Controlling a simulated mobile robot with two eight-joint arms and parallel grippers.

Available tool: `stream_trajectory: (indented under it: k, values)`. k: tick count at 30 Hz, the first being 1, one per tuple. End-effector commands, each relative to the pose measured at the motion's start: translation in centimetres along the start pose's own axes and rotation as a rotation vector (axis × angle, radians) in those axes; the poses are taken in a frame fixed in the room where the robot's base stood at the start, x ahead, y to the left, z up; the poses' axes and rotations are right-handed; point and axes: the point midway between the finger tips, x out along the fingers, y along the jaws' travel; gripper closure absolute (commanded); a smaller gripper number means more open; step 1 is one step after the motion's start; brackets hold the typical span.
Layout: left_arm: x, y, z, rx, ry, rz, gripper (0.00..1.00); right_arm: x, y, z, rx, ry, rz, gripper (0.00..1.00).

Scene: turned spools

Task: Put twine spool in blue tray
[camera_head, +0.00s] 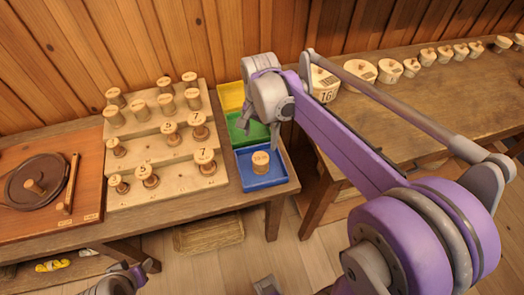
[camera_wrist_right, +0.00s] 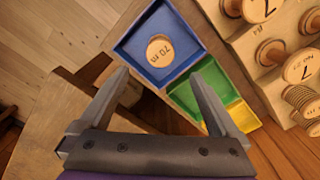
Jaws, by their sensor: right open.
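The blue tray (camera_head: 284,177) is at the table's right front corner. A wooden spool (camera_head: 261,162) stands upright inside it with its round end up. In the right wrist view the blue tray (camera_wrist_right: 123,48) shows the same spool (camera_wrist_right: 160,50), its label reading about "70 m". I cannot tell whether twine is wound on it. My right gripper (camera_head: 259,130) is open and empty, above the trays and apart from the spool; its open fingers also show in the wrist view (camera_wrist_right: 161,78). Part of my left gripper (camera_head: 138,272) shows at the bottom edge; its jaws are unclear.
A green tray (camera_head: 236,134) and a yellow tray (camera_head: 230,97) stand behind the blue one. A stepped wooden rack (camera_head: 150,205) with several spools is to the left. A second table (camera_head: 430,110) with several labelled tubs is at right, across a gap.

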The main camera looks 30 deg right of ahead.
Motion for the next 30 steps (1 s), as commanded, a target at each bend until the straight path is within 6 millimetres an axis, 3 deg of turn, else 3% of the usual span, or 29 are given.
stream_trajectory:
  k: [7,15,21,30]
  values:
    - [0.0,0.0,0.0,0.000,0.000,0.000,0.50,0.5,3.8,5.1,-0.354,0.097,-0.107,0.02]
    - [0.0,0.0,0.0,0.000,0.000,0.000,0.50,4.0,9.3,11.1,-0.876,0.302,-0.223,0.02]
    - [0.0,0.0,0.0,0.000,0.000,0.000,0.50,5.8,11.1,12.9,-1.063,0.393,-0.248,0.02]
    - [0.0,0.0,0.0,0.000,0.000,0.000,0.50,6.0,11.2,13.1,-1.088,0.405,-0.251,0.02]
